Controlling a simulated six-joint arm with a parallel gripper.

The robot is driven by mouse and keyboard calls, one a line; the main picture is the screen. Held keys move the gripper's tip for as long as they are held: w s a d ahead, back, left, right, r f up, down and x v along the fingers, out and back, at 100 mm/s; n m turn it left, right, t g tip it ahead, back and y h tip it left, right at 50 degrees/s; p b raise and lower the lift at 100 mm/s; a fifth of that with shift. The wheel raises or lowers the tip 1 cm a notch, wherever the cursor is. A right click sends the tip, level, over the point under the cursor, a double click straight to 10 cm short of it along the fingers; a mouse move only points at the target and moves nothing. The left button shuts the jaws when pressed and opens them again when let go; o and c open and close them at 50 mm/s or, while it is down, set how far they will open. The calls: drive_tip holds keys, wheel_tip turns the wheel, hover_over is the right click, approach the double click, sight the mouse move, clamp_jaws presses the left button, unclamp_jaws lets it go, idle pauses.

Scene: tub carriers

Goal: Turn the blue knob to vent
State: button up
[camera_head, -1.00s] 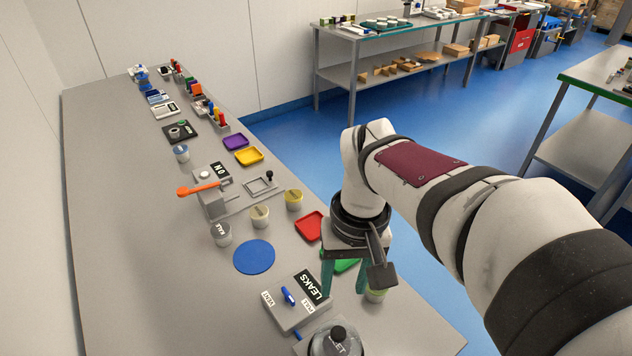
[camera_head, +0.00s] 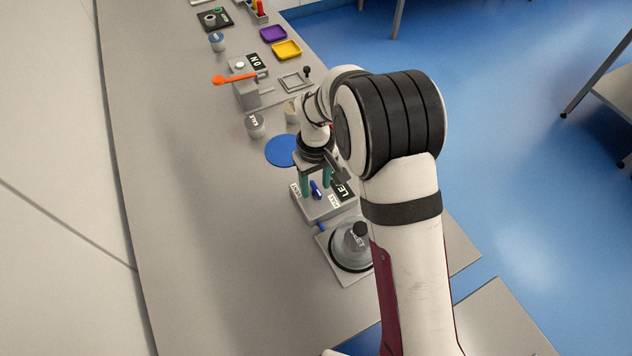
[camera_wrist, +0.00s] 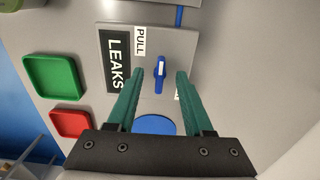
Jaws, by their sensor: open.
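The blue knob (camera_head: 316,189) is a bar-shaped handle on top of a grey box (camera_head: 322,212) with a black LEAKS plate. In the wrist view the knob (camera_wrist: 160,70) stands lengthwise up the picture, with a white mark on it. A PULL label (camera_wrist: 140,41) is up and left of it; the other label is mostly hidden by the right finger. My gripper (camera_wrist: 160,80) is open and empty, its green fingers on either side of the knob in the picture. In the head view my gripper (camera_head: 317,184) is over the box. I cannot tell its exact height above the knob.
A glass dome jar (camera_head: 352,245) stands on a plate in front of the box, joined by a blue tube. A blue disc (camera_head: 281,150) lies behind the box. Green (camera_wrist: 52,76) and red (camera_wrist: 70,123) trays are to the left in the wrist view. The bench's left side is clear.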

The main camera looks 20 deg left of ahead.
drive_tip(key=shift+f, duration=0.25)
drive_tip(key=shift+c, duration=0.3)
clamp_jaws()
